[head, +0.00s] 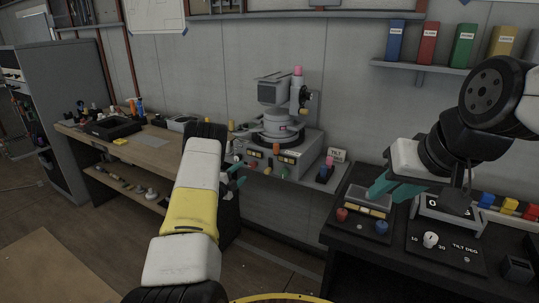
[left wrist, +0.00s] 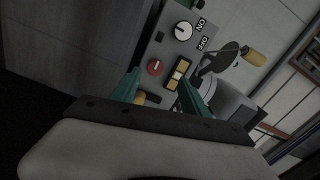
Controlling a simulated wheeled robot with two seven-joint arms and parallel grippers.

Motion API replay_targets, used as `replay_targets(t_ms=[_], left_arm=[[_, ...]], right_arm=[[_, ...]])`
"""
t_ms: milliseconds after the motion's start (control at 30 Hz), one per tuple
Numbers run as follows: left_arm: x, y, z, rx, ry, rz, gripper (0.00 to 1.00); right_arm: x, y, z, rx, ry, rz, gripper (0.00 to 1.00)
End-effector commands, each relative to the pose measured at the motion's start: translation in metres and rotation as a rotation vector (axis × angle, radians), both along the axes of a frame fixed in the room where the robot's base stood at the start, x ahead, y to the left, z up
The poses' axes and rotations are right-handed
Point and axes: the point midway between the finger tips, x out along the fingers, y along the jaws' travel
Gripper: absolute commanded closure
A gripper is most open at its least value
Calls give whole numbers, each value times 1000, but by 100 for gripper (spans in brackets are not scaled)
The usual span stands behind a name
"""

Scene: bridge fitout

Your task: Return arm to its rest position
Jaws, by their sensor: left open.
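My left gripper (head: 236,174) has teal fingers and is partly hidden behind my white and yellow arm in the head view. It hangs in front of the grey instrument console (head: 290,158). In the left wrist view the left gripper (left wrist: 160,80) is open, with nothing seen between its fingers. My right gripper (head: 378,190), also teal, is over the dark right-hand console near a grey box (head: 364,196). Whether it touches the box or holds anything is unclear.
A wooden workbench (head: 155,152) with trays and tools stands at the left. The dark console (head: 448,250) at the right carries knobs and a dial. A shelf (head: 420,67) with coloured binders is above it. Open floor lies at the lower left.

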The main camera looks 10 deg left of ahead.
Motion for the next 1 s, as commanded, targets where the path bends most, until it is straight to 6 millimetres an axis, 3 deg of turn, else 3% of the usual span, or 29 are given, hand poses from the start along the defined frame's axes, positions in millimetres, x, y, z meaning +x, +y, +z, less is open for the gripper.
replay_targets(t_ms=[233, 367, 467, 600, 767, 1000], left_arm=[[20, 25, 110, -141, 121, 201, 47], [9, 30, 169, -271, 214, 317, 47], [-11, 29, 210, -382, 287, 394, 47], [-53, 16, 257, -543, 398, 481, 47], [-119, -9, 298, -723, 537, 559, 47], [-245, -62, 329, -953, 772, 646, 47]], right_arm=[[0, 0, 0, 0, 0, 0, 68], [0, 0, 0, 0, 0, 0, 68], [0, 0, 0, 0, 0, 0, 68], [0, 0, 0, 0, 0, 0, 68], [0, 0, 0, 0, 0, 0, 68], [0, 0, 0, 0, 0, 0, 68]])
